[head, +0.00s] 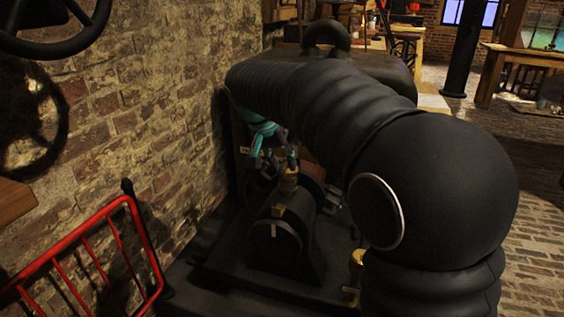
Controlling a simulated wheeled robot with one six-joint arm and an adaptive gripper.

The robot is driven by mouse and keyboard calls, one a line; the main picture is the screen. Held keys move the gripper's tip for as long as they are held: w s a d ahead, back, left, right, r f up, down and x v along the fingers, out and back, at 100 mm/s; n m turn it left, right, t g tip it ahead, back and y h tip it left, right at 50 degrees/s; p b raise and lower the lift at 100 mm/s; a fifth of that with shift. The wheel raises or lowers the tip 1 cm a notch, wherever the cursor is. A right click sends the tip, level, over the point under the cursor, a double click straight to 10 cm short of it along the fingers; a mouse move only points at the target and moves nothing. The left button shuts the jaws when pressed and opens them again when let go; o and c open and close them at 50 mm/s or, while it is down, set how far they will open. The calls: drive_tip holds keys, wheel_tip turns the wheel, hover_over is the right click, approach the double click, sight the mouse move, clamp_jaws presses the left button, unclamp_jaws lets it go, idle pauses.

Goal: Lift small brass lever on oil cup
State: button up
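A brass oil cup (289,184) stands upright on top of a dark machine bearing (275,240), low in the middle of the head view. Its small lever is too small and dark to make out. My gripper (276,162) has teal parts and dark fingers. It reaches down from behind my large black arm and is just above and slightly left of the cup. I cannot tell whether a finger touches the cup or lever. The finger gap is too small and shaded to read.
A brick wall (120,110) runs along the left. A red tubular rail (95,225) stands at the lower left, and a black handwheel (55,25) hangs above. The machine sits on a dark base (215,270). Open brick floor (535,225) lies at the right.

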clamp_jaws()
drive_tip(key=shift+r, duration=0.1)
